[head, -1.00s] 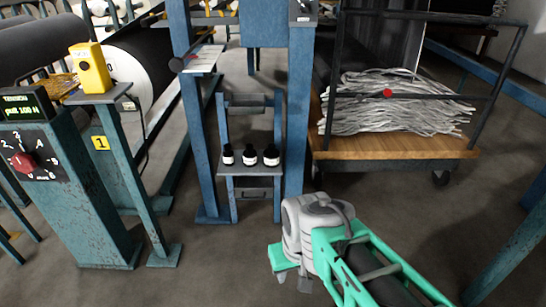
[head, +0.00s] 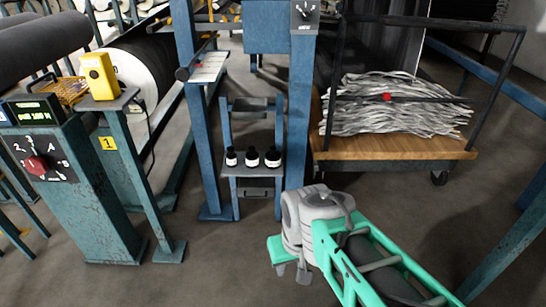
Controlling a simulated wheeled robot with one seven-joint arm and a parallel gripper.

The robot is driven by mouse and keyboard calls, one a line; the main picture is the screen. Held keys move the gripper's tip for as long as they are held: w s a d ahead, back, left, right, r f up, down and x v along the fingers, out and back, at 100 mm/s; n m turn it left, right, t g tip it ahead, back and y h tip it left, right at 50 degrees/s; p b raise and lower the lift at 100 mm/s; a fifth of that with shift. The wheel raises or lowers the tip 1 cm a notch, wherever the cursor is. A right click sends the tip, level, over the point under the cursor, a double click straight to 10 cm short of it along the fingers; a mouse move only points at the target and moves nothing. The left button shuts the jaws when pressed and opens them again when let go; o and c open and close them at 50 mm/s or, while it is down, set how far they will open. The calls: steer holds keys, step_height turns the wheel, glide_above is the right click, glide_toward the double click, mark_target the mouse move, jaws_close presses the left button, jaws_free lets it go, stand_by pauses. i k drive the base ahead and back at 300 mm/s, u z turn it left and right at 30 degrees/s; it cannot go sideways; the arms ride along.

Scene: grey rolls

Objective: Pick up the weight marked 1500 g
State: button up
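Three small dark objects with rounded tops and white labels stand upright in a row on a small grey shelf (head: 240,172) between blue posts. They are the left one (head: 231,157), the middle one (head: 252,158) and the right one (head: 272,159). They look like the weights, but the labels are too small to read, so I cannot tell which is marked 1500 g. My gripper (head: 292,271) is low at the bottom centre, in front of and below the shelf, apart from the weights. Its fingers are mostly hidden, and I cannot see whether it is open.
A wooden-decked cart (head: 400,149) with a pile of grey strands stands right of the shelf. A teal control pedestal (head: 85,205) and a post with a yellow device (head: 99,76) stand left. Blue uprights (head: 299,110) flank the shelf. The floor in front is clear.

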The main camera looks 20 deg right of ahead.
mark_target(272, 157)
steer(key=u, duration=0.45)
steer(key=k, duration=0.55)
steer(key=u, duration=1)
steer(key=i, duration=0.95)
steer(key=z, duration=0.85)
steer(key=i, duration=0.6)
steer(key=z, duration=0.6)
steer(key=i, duration=0.5)
steer(key=u, duration=0.05)
